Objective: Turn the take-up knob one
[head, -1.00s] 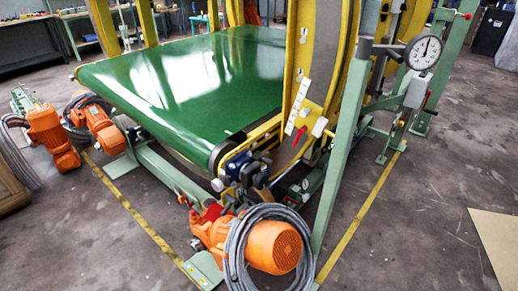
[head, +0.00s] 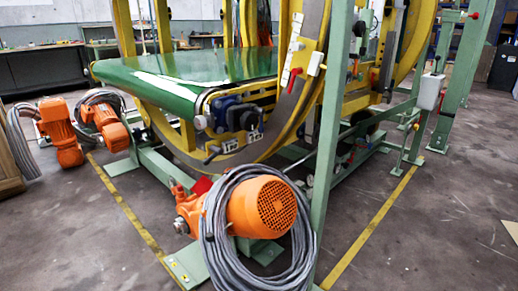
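The machine has a green belt (head: 190,68) on a yellow ring frame (head: 258,150). At the belt's near roller end sits a dark blue block (head: 222,110) with black and metal fittings (head: 243,118) beside it. I cannot tell for sure which part is the take-up knob. A red lever (head: 292,79) shows on a plate on the ring. Neither of my grippers is in view.
An orange motor (head: 262,207) with a grey cable coil (head: 214,232) stands in front of the roller end. A green post (head: 329,130) rises right of it. Two more orange motors (head: 60,130) (head: 106,126) stand at left. The floor at right (head: 440,230) is mostly clear.

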